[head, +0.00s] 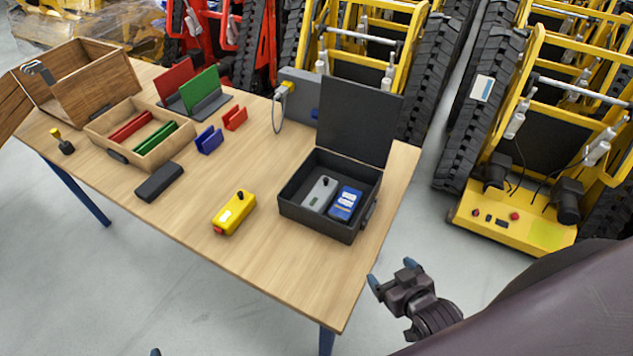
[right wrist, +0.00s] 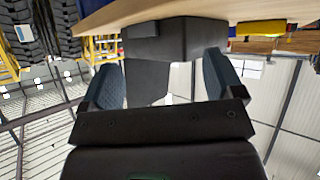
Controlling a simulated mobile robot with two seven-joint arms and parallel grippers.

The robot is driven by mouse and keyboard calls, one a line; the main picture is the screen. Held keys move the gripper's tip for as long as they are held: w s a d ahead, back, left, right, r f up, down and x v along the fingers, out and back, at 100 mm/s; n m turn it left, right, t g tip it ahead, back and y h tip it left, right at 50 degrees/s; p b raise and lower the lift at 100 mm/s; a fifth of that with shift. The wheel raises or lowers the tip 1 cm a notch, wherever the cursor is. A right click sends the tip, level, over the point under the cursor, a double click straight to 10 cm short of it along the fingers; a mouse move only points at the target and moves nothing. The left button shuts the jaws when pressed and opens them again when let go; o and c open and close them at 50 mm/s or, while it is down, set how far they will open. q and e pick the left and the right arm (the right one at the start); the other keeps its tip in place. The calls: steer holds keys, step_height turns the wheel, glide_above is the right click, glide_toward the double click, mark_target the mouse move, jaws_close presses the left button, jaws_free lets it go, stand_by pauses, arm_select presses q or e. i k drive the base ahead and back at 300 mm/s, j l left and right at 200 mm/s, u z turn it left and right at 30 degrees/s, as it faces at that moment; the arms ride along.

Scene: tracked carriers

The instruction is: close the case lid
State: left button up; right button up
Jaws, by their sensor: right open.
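The black case (head: 319,222) stands at the right end of the wooden table with its lid (head: 358,120) raised upright at the back. Inside lie a grey device (head: 319,193) and a blue device (head: 345,203). My right gripper (head: 391,273) is open and empty, off the table's right edge, in front and to the right of the case. In the right wrist view, which is upside down, the case (right wrist: 183,40) and the lid (right wrist: 146,82) show beyond the open blue fingers. Only a small tip of my left gripper (head: 155,352) shows at the bottom edge.
A yellow device (head: 234,213) lies left of the case, and a black block (head: 159,182) farther left. A grey box with a cable (head: 298,91) stands behind the case. A wooden tray (head: 149,161) and tracked yellow carriers (head: 515,215) surround the scene. The table's front right is clear.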

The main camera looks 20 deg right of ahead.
mark_target(359, 121)
steer(key=l, duration=1.45)
steer(key=k+z, duration=0.05)
steer(key=k, duration=0.05)
